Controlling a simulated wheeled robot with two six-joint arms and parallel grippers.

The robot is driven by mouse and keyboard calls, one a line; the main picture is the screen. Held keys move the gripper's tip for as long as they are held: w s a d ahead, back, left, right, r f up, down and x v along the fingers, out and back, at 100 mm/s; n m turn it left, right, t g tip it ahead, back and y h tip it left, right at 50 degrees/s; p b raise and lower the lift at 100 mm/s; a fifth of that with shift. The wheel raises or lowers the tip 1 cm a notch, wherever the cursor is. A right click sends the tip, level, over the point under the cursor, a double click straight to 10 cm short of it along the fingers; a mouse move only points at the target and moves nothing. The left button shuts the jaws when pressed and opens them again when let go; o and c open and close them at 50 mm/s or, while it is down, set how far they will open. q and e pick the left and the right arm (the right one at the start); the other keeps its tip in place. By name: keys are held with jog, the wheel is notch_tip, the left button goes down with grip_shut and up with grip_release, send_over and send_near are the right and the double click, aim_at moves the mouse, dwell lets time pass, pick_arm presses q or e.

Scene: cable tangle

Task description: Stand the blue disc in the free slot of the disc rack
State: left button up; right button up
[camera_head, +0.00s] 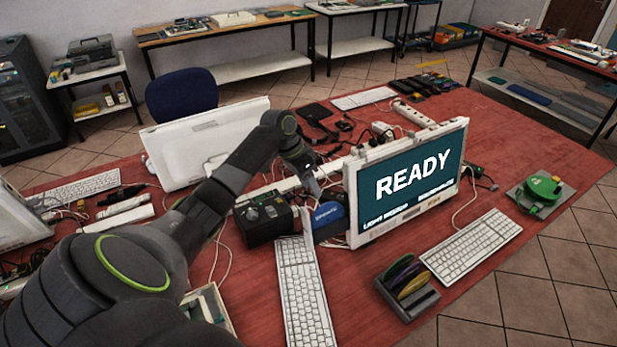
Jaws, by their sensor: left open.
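The disc rack (410,299) is a dark grey holder on the red table, in front of the READY monitor. Purple, green and yellow discs (411,281) stand tilted in it; its free slot is hard to make out. I cannot clearly identify a blue disc. A blue object (328,217) with white lettering lies between a black box and the monitor; its full shape is unclear. My left gripper (313,186) is open, pointing down just above and behind this blue object, left of the monitor. No hold on anything shows. My right gripper is not in view.
The READY monitor (410,184) stands right of my left gripper. A black box (263,219) and a white keyboard (303,290) are close by. Another keyboard (471,246) lies right of the rack. A green device (541,191) sits at the right edge. Cables clutter the table's middle.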

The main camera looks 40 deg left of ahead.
aim_at(321, 206)
pick_arm(q)
jog(key=shift+b+x, duration=3.25)
jog(key=shift+x, duration=1.5)
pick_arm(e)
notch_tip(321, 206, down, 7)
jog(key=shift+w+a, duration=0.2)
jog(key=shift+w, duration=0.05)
pick_arm(q)
grip_shut()
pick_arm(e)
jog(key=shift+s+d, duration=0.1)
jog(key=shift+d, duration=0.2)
pick_arm(q)
jog(key=shift+r, duration=0.1)
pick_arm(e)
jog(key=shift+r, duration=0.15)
